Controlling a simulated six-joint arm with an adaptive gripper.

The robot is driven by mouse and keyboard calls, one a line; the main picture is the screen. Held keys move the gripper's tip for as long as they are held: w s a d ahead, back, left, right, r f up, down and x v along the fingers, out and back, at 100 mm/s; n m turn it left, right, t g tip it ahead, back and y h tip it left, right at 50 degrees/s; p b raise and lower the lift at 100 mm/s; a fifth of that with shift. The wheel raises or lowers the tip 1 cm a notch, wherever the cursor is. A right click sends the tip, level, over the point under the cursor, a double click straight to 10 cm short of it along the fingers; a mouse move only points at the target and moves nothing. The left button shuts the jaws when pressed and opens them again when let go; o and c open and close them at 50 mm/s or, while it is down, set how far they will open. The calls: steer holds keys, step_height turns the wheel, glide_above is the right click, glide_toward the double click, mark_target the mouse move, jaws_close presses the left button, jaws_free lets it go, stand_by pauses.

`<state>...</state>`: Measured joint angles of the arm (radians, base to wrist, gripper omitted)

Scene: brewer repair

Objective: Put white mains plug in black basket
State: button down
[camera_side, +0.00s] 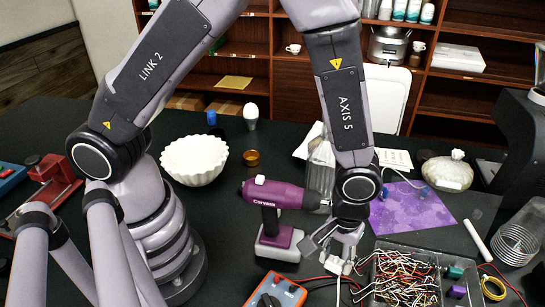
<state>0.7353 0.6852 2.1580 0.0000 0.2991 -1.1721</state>
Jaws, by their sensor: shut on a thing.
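My gripper (339,257) points down beside the left end of a tray of wires. It is shut on a small white piece (338,267), which looks like the white mains plug; the fingers partly hide it. I cannot tell from this view whether the plug touches the table. A dark open tray (372,293) filled with tangled wires stands just to the right of my gripper.
A purple drill (283,196) stands left of my gripper, with an orange meter (276,292) in front. A white bowl (195,159) is further left.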

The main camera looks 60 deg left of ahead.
mark_target(336, 260)
step_height(336, 260, up, 20)
steer(key=w+a+n, duration=0.6)
steer(key=w+a, duration=0.7)
steer(key=a, duration=0.1)
steer(key=w+a+n, duration=0.3)
steer(key=a+n, duration=0.1)
steer(key=a, duration=0.8)
steer(key=w+a+n, duration=0.2)
steer(key=a+n, duration=0.2)
steer(key=a, duration=0.9)
steer(key=s+a+n, duration=0.3)
steer(key=s+a, duration=0.1)
steer(key=a, duration=0.5)
steer(key=s+a+n, duration=0.2)
steer(key=s+a, duration=0.3)
steer(key=a, duration=0.4)
steer(key=s+a+n, duration=0.3)
steer(key=s+a, duration=0.1)
steer(key=a, duration=0.5)
steer(key=shift+s+a+f, duration=0.1)
steer(key=shift+f, duration=7.25)
steer(key=shift+s+a+f, duration=0.1)
steer(key=shift+f, duration=7.2)
